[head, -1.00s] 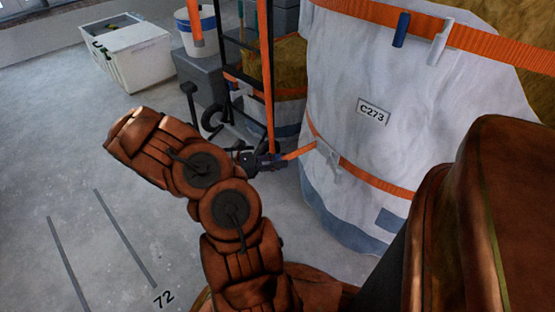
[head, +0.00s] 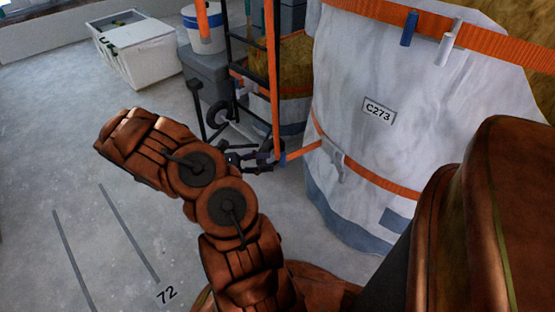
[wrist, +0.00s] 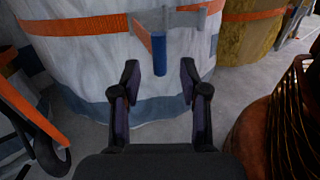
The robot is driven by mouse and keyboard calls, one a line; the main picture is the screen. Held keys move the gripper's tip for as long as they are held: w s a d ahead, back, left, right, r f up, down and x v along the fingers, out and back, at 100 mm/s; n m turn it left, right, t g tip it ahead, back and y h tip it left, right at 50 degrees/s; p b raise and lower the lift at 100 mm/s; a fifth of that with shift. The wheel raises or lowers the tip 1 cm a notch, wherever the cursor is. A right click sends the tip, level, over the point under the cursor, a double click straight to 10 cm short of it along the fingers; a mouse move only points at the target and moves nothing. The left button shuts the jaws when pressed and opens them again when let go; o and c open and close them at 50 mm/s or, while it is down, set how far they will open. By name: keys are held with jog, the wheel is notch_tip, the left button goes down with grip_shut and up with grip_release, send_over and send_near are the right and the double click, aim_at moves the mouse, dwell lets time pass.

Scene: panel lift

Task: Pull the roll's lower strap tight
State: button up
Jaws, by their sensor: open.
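The roll (head: 350,90), wrapped in a pale sheet and labelled C273, stands at the right of the head view. Its orange lower strap (head: 385,182) runs around it through a grey buckle (head: 335,158), which also shows in the wrist view (wrist: 170,20). A short orange tail (head: 298,152) sticks out to the left of the buckle. In the wrist view the tail ends in a blue tab (wrist: 160,53). My gripper (wrist: 158,72) is open and empty. The tab is ahead of its fingertips, lined up with the gap. In the head view my gripper (head: 255,160) is small and partly hidden.
The upper strap (head: 480,40) has its own blue tab (head: 409,28) and grey buckle (head: 450,42). A black ladder-like frame (head: 230,70) with orange bars and a wheel stands close behind my gripper. A white box (head: 140,55) is further back. The floor at left is clear.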

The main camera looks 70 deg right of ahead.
jog(key=v, duration=0.6)
dwell(0.5)
jog(key=s+a+r+m+t+y+p, duration=0.15)
jog(key=a+r+p, duration=0.3)
jog(key=r, duration=0.45)
jog(key=a+r+m+t+y+p, duration=0.1)
jog(key=a+r+m+p, duration=0.15)
jog(key=r+p, duration=0.5)
jog(key=a+r+m+t+y+p, duration=0.1)
jog(key=a+r+p, duration=0.3)
jog(key=r, duration=0.7)
jog(key=s+a+r+t+y+p, duration=0.2)
jog(key=a+r+t+p, duration=0.1)
jog(key=a+r+p, duration=0.5)
jog(key=s+a+r+t+y+p, duration=0.1)
jog(key=s+a+r+t+p, duration=0.1)
jog(key=a+r+p, duration=0.6)
jog(key=s+a+r+m+t+y+p, duration=0.1)
jog(key=s+a+r+t+y+p, duration=0.1)
jog(key=a+r+t+p, duration=0.3)
jog(key=a+r+p, duration=0.3)
jog(key=a+r, duration=0.3)
jog(key=shift+r+y+p, duration=0.3)
jog(key=shift+y, duration=0.05)
jog(key=shift+s+d, duration=0.15)
jog(key=shift+s, duration=0.05)
